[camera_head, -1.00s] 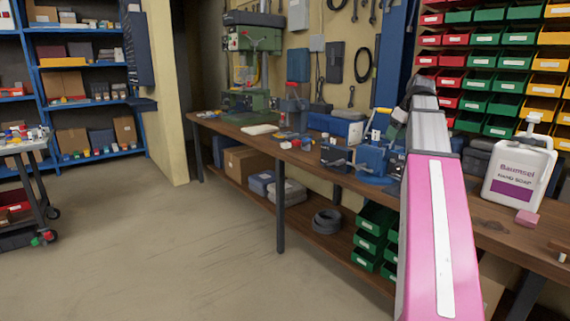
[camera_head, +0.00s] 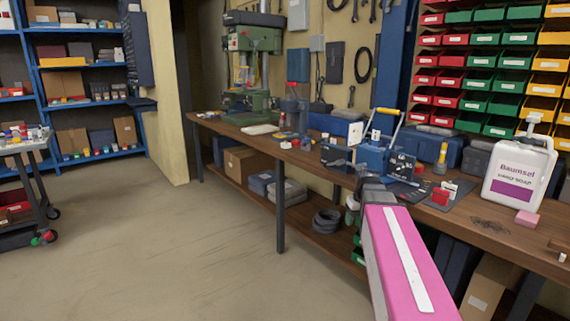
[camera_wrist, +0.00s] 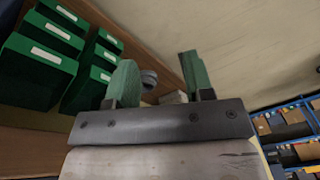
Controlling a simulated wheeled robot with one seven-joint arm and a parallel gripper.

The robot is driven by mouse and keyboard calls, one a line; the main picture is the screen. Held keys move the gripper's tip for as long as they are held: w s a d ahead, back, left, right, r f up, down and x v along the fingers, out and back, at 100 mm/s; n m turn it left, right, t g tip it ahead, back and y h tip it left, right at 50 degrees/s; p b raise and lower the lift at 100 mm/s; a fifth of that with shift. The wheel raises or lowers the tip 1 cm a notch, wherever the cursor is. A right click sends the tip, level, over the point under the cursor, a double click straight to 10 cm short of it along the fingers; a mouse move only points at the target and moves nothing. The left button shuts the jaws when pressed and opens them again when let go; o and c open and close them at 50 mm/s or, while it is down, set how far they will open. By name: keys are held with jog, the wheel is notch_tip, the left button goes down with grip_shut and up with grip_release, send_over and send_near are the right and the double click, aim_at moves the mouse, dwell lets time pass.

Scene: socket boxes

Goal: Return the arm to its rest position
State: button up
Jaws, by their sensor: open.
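My gripper (camera_wrist: 157,72) shows in the wrist view with its two green fingers apart and nothing between them. In the head view my pink arm link (camera_head: 400,255) rises from the lower right and ends at the front edge of the workbench (camera_head: 490,231). Past its end, my gripper is mostly hidden behind the arm, low beside the bench edge. The wrist view shows green bins (camera_wrist: 40,65) on the bench's lower shelf to the left of the fingers. I cannot tell the exact gap between my gripper and the bench.
The bench top holds a blue toolbox (camera_head: 372,158), a red item (camera_head: 440,197), a white soap canister (camera_head: 519,175) and a green drill press (camera_head: 252,75). A dark coil (camera_head: 327,221) lies on the lower shelf. The floor (camera_head: 190,250) to the left is open.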

jog(key=s+a+f, duration=0.2)
jog(key=s+f, duration=0.2)
jog(key=f, duration=0.2)
jog(key=s+a+f+m+g+h, duration=0.1)
jog(key=s+a+f, duration=0.2)
jog(key=f, duration=0.3)
jog(key=s+a+f+m, duration=0.1)
jog(key=s+a+f, duration=0.1)
jog(key=s+f, duration=0.3)
jog(key=shift+s+a+f, duration=0.15)
jog(key=shift+a+f, duration=0.2)
jog(key=shift+f, duration=0.15)
